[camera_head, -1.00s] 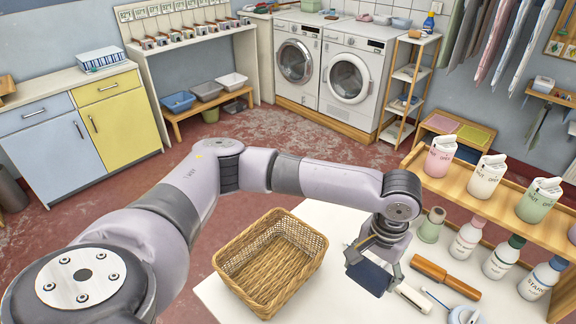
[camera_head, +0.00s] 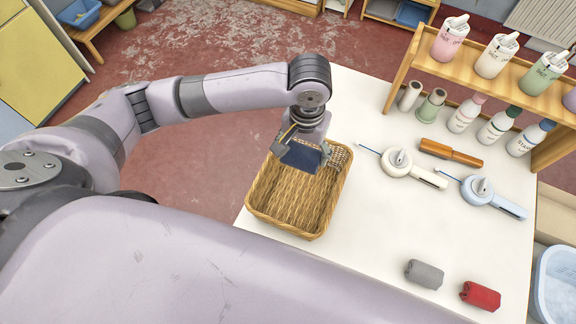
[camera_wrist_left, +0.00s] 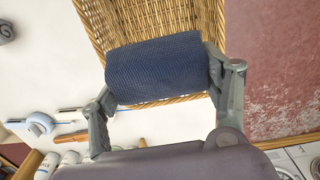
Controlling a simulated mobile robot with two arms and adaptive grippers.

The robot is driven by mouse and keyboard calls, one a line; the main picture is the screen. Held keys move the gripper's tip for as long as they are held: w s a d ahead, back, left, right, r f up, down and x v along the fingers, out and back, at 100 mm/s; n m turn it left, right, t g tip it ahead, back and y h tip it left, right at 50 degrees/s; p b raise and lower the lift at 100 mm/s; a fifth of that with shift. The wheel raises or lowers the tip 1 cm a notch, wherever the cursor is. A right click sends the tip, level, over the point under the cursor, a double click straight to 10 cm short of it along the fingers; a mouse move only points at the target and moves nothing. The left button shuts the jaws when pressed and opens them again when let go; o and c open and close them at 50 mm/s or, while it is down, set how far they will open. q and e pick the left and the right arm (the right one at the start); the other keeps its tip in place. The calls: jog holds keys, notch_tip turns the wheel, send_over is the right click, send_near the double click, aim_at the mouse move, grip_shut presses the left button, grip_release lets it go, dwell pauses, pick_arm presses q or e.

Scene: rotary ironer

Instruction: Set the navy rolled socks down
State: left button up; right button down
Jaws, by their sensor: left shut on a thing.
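The navy rolled socks (camera_head: 304,156) are a dark blue roll held in my left gripper (camera_head: 303,150). They show larger in the left wrist view (camera_wrist_left: 158,70), between the two fingers of the left gripper (camera_wrist_left: 165,85). In the head view the gripper and socks are over the far part of the wicker basket (camera_head: 290,215). The wicker basket also fills the upper part of the wrist view (camera_wrist_left: 185,15). The visible basket floor looks empty. How high the socks are above it I cannot tell. My right gripper is not in view.
Grey rolled socks (camera_head: 424,273) and red rolled socks (camera_head: 480,295) lie on the white table (camera_head: 385,235) at the front right. A wooden shelf (camera_head: 420,70) with bottles stands behind.

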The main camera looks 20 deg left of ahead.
pick_arm(q)
notch_tip(320, 180, down, 7)
jog(key=p, duration=0.1)
send_over(300, 191)
notch_tip(300, 191, down, 7)
jog(key=shift+f, duration=0.75)
notch_tip(300, 191, down, 3)
jog(key=shift+w+f, duration=0.1)
jog(key=shift+f, duration=0.1)
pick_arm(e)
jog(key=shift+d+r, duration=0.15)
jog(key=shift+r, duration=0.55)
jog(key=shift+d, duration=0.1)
pick_arm(q)
jog(key=shift+f, duration=0.2)
jog(key=o, duration=1.2)
jog(key=shift+r, duration=0.1)
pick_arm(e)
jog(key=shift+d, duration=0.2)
